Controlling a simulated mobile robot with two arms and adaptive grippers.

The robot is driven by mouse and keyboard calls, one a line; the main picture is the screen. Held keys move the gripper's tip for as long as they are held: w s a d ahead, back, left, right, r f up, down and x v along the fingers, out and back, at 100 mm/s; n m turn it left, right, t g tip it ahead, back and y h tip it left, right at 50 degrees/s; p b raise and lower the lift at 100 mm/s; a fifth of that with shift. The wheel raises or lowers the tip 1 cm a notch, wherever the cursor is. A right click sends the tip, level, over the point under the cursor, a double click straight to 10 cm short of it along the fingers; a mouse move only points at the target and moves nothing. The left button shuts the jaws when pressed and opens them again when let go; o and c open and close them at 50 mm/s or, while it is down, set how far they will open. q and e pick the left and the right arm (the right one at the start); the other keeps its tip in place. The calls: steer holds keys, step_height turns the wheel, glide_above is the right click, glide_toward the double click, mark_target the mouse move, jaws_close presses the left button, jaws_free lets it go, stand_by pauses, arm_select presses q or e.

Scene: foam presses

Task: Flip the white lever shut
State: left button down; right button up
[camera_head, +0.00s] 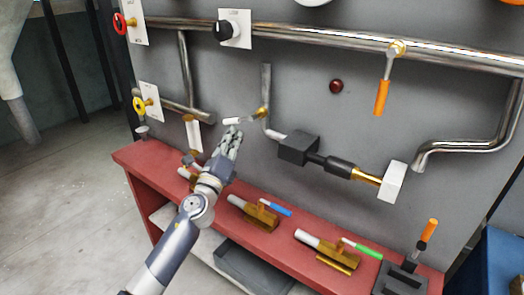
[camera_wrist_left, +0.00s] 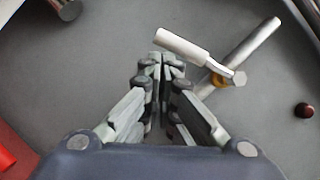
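The white lever (camera_head: 236,121) is on the wall at a brass valve (camera_head: 262,113) on a short upright pipe. Its handle points left, across the line of the pipe. In the left wrist view the white handle (camera_wrist_left: 182,46) lies just beyond and right of my fingertips, with its metal arm running to the valve. My left gripper (camera_head: 234,134) is just below the handle in the head view. In the left wrist view its fingertips (camera_wrist_left: 159,64) are together, with nothing seen between them. I cannot tell whether they touch the handle. My right gripper is not in view.
A red bench (camera_head: 150,162) below carries brass valves with blue (camera_head: 275,208) and green (camera_head: 362,247) handles. An orange lever (camera_head: 381,97) hangs from the upper pipe. A dark red knob (camera_head: 336,86) and a black block (camera_head: 298,147) are right of the lever.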

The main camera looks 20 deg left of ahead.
arm_select(q)
steer(key=shift+w+a+r+p, duration=0.15)
steer(key=shift+a+r+p, duration=0.15)
steer(key=shift+a+r, duration=0.25)
steer(key=shift+w+a+r+p, duration=0.15)
steer(key=shift+a+r+p, duration=0.1)
steer(key=shift+a+r, duration=0.25)
steer(key=shift+r, duration=0.2)
steer(key=v, duration=1.2)
steer(key=shift+d, duration=0.1)
